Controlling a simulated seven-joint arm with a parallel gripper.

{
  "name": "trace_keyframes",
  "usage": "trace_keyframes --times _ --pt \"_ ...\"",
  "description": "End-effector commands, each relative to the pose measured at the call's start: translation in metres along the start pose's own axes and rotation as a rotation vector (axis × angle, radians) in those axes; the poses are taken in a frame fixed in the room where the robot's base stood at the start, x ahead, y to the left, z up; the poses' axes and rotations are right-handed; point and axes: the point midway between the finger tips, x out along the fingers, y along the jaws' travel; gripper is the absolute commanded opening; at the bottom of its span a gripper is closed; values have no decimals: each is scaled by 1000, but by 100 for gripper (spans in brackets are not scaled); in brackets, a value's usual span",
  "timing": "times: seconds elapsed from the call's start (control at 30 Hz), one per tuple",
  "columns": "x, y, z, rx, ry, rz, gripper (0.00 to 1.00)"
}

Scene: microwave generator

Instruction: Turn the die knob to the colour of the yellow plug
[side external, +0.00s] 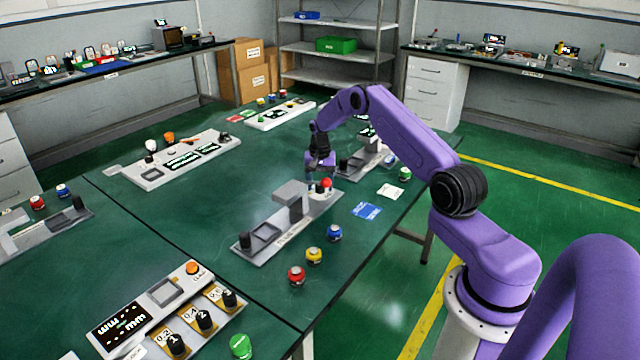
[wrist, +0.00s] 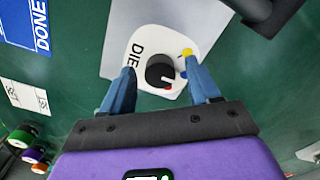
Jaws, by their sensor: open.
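The die knob (wrist: 160,71) is a round black knob with a red mark at its lower edge in the wrist view. It sits on a white plate lettered "DIE" (wrist: 135,57). A yellow dot (wrist: 187,52) shows at the knob's upper right, by my right finger. My gripper (wrist: 158,64) is open, its two blue fingers apart on either side of the knob; I cannot tell whether they touch it. In the side view my gripper (side external: 314,178) is at the far end of the grey press unit (side external: 270,243). The yellow plug (side external: 314,256) stands on the table near that unit.
A red plug (side external: 296,275) and a blue plug (side external: 335,233) flank the yellow one. The press's grey column (side external: 291,197) stands close to my gripper. A blue card (side external: 367,211) and a white card (side external: 391,191) lie at the right. Another unit (side external: 368,160) stands behind.

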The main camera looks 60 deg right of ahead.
Motion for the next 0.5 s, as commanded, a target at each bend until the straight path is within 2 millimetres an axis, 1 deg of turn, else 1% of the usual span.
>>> trace_keyframes --times 0.07,0.1,0.17,0.2,0.23,0.27,0.5 --pt "0 0 0 0 0 0 61" --pt "0 0 0 0 0 0 55" --pt "0 0 0 0 0 0 35" --pt "0 0 0 0 0 0 22" --pt "0 0 0 0 0 0 12" --pt "0 0 0 0 0 0 5" --pt "0 0 0 -12 -1 0 5"
